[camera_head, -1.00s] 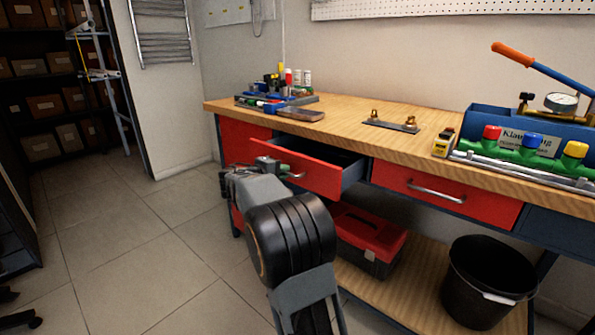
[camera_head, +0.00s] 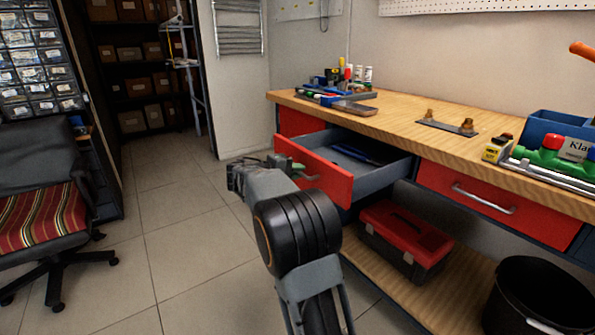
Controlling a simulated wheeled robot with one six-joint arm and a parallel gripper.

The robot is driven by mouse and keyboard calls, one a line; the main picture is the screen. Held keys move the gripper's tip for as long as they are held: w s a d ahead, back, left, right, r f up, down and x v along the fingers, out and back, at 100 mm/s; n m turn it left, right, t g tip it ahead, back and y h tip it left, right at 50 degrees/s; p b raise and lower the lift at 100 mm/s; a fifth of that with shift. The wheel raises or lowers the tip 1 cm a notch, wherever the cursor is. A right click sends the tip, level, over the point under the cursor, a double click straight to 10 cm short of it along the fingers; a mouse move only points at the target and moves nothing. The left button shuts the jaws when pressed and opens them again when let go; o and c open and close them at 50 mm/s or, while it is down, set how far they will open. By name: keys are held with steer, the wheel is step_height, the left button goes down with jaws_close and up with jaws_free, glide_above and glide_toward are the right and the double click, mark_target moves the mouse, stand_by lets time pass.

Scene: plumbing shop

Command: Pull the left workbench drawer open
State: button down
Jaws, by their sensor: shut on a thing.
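The left workbench drawer (camera_head: 335,178) has a red front and grey inner walls. It stands well out from under the wooden benchtop (camera_head: 400,115), and dark blue items lie inside it. My gripper (camera_head: 292,167) is at the left part of the drawer front, shut on the drawer's handle (camera_head: 309,178). My gripper and arm partly hide the handle, and the exact contact of the fingertips is too small to see.
The right drawer (camera_head: 495,203) is closed. A red toolbox (camera_head: 405,237) and a black bucket (camera_head: 535,300) are under the bench. An office chair (camera_head: 45,215) with a striped seat stands at the left. The tiled floor (camera_head: 185,240) between chair and bench is clear.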

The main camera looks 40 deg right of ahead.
steer(key=c, duration=1.2)
jaws_free()
steer(key=p+v, duration=0.4)
steer(key=v, duration=0.9)
steer(key=shift+a, duration=0.4)
steer(key=shift+r, duration=0.15)
